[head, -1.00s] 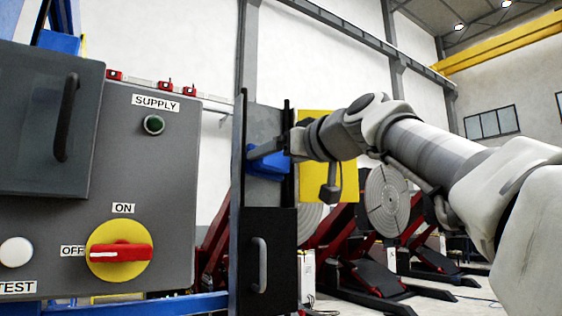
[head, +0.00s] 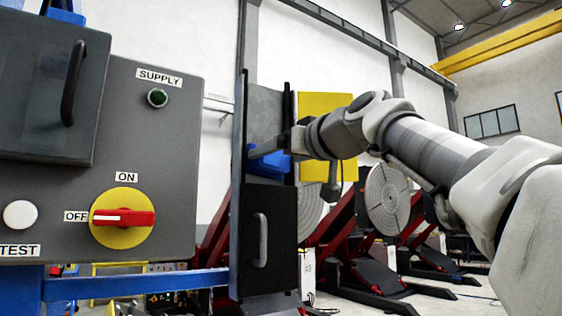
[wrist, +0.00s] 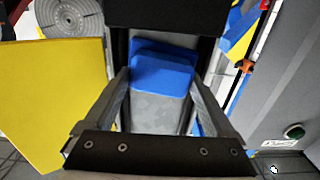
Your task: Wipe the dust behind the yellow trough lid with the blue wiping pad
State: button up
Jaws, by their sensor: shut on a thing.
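The blue wiping pad (head: 268,163) is in my gripper (wrist: 160,78), which is shut on it. In the wrist view the pad (wrist: 162,75) lies between the fingertips, over a mottled grey surface inside the trough (wrist: 160,112). The mottling looks like dust. In the head view the narrow upright trough (head: 265,110) stands centre, and the pad is around the middle of its height. The yellow trough lid (head: 327,112) stands open on the right side of the trough; it fills the left of the wrist view (wrist: 55,95). Whether the pad touches the surface is unclear.
A grey control box (head: 170,180) with a red-and-yellow switch (head: 122,218) stands to the left. A black cover with a handle (head: 268,250) closes the lower trough. A blue rail (head: 140,285) runs below the box. Red positioners stand behind on the right.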

jog(key=shift+b+v, duration=1.3)
jog(key=shift+v, duration=1.7)
jog(key=b+v, duration=0.1)
jog(key=v, duration=0.2)
jog(key=shift+w, duration=0.15)
jog(key=p+x, duration=0.1)
jog(key=x, duration=0.6)
jog(key=shift+r+p, duration=0.3)
jog(key=shift+p, duration=0.1)
jog(key=shift+p+x, duration=0.4)
jog(key=shift+x, duration=0.55)
